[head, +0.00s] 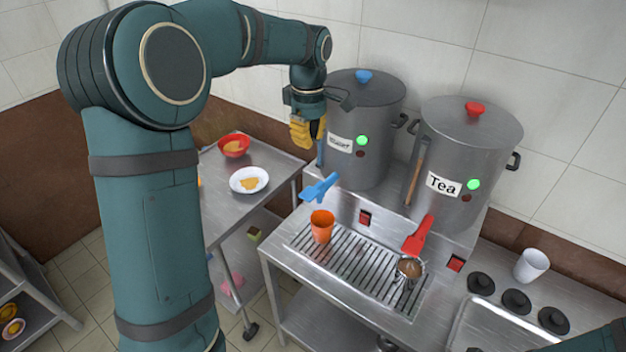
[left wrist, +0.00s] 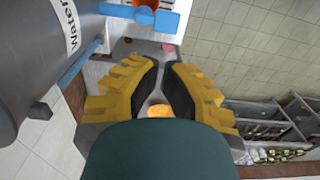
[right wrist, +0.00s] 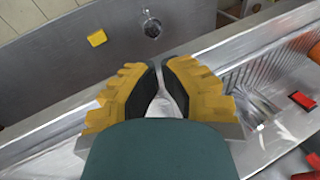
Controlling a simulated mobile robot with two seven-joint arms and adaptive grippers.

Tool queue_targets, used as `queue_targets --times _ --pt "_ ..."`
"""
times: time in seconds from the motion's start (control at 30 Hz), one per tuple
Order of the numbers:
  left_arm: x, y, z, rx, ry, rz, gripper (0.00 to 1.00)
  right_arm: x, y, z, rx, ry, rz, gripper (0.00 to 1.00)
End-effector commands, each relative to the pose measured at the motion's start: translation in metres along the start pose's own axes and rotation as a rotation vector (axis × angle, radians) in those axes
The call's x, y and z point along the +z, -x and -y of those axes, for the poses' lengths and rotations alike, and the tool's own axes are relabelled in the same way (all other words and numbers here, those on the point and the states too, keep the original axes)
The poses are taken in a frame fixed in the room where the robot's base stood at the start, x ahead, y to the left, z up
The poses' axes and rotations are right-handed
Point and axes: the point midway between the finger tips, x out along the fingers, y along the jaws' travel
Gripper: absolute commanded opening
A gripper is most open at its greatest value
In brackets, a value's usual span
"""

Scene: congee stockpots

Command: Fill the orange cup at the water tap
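The orange cup (head: 321,226) stands upright on the drip grate below the blue tap lever (head: 320,188) of the Water pot (head: 362,125). Part of the cup shows at the top of the left wrist view (left wrist: 147,3), beside the blue tap lever (left wrist: 166,20). The cup's inside is too small to judge.
The Tea pot (head: 465,165) with a red lever (head: 418,235) stands to the right. A white cup (head: 531,265) and black lids (head: 516,301) are farther right. A side table (head: 270,205) holds a red bowl (head: 234,145) and a white plate (head: 249,180).

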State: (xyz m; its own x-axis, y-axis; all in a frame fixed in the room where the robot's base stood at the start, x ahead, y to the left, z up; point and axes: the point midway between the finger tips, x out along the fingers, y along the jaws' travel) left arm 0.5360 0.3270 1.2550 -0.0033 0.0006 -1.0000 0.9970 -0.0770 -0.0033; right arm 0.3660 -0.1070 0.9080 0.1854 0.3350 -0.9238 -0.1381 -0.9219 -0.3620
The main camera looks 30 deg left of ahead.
Motion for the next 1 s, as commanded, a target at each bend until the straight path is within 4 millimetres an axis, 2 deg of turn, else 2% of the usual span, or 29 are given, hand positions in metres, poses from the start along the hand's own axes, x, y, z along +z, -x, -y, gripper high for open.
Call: queue_targets --times 0.2,0.37,0.8,1.0 --pt "0.0 -0.001 0.0 0.0 -0.001 0.001 0.0 0.0 0.0 0.0 0.0 0.0 0.0 0.0" --pt "0.0 -0.015 0.0 -0.003 -0.001 0.001 0.0 0.0 -0.001 0.0 0.0 0.0 0.0 0.0" --pt "0.0 -0.098 0.0 -0.003 -0.001 0.001 0.0 0.001 -0.005 -0.002 0.001 0.0 0.0 0.0" --pt "0.0 -0.127 0.0 -0.002 0.0 0.001 0.0 0.0 -0.004 -0.001 0.001 0.0 0.0 0.0"
